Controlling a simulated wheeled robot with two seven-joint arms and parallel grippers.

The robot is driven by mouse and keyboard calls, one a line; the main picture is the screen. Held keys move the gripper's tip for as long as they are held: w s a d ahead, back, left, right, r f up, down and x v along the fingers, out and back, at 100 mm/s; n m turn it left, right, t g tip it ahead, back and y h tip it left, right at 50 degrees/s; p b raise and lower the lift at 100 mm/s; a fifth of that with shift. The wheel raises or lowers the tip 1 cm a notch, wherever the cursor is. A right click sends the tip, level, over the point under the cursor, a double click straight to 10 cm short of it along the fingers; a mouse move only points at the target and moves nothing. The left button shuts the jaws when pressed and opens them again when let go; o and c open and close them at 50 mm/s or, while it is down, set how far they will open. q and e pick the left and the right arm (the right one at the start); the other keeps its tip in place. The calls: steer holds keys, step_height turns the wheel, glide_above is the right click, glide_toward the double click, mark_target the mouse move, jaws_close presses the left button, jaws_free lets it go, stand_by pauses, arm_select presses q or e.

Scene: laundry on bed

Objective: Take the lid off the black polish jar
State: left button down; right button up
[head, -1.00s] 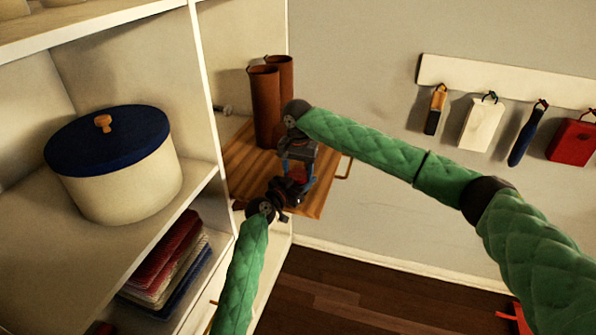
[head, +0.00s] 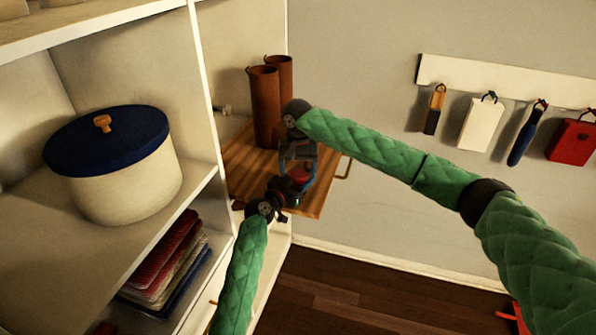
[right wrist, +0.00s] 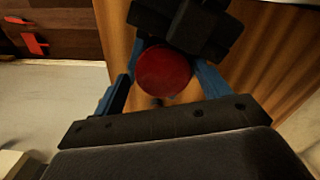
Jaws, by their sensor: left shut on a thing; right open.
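A jar with a round red top (right wrist: 163,70) shows in the right wrist view; the red top also shows small in the head view (head: 300,174). The jar's body is mostly hidden, so I cannot tell its colour. My left gripper (head: 287,190) is shut on the jar from the near side; its black parts cover the top edge of the right wrist view. My right gripper (head: 298,168) points down over the jar. Its blue fingers are open, one on each side of the red top, with visible room at the left.
A wooden tray-like surface (head: 241,165) lies under the grippers, with brown cylinders (head: 265,105) behind. White shelving at left holds a blue-lidded pot (head: 115,180) and folded cloths (head: 165,260). Brushes and tags hang from a wall rail (head: 500,88) at right.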

arm_select(q)
steer(key=shift+d, duration=0.1)
arm_select(e)
steer(key=shift+a+r, duration=0.1)
steer(key=shift+r, duration=0.05)
steer(key=shift+r, duration=2.15)
arm_select(q)
steer(key=c, duration=0.5)
jaws_free()
arm_select(e)
steer(key=shift+f, duration=0.1)
